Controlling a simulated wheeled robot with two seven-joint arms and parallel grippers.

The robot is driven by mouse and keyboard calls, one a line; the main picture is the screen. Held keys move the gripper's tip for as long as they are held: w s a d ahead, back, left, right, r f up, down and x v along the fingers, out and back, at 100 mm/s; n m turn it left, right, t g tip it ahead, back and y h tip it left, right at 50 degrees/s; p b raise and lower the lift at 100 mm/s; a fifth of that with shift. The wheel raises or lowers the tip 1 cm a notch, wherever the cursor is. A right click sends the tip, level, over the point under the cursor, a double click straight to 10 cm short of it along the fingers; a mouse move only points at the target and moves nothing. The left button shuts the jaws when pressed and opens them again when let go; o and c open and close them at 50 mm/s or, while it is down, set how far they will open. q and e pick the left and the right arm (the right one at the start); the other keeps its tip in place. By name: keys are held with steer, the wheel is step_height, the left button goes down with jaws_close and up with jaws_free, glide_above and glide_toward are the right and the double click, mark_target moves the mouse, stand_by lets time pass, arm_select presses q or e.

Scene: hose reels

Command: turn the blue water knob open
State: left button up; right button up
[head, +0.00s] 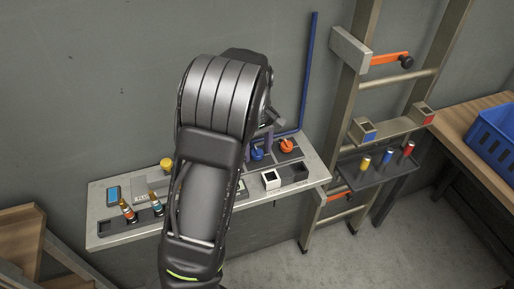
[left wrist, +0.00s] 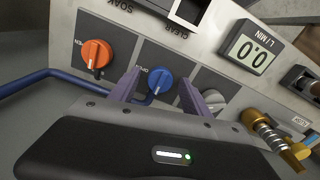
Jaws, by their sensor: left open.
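The blue water knob (left wrist: 157,80) sits on a dark square plate on the grey panel in the left wrist view. It also shows in the head view (head: 257,155), beside the orange knob (head: 287,146). My left gripper (left wrist: 159,84) is open, with one purple finger on each side of the blue knob. I cannot tell whether the fingers touch it. In the head view my left arm covers the middle of the panel and most of the gripper. My right gripper is not in view.
The orange knob (left wrist: 98,54) and a grey knob (left wrist: 213,100) flank the blue one. A flow display (left wrist: 254,46) reads 0.0 L/MIN. A brass fitting (left wrist: 262,128) lies at right. A blue pipe (head: 309,80) and a ladder (head: 357,80) stand behind.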

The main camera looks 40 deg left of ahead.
arm_select(q)
steer(key=shift+c, duration=0.2)
jaws_close()
stand_by(0.4)
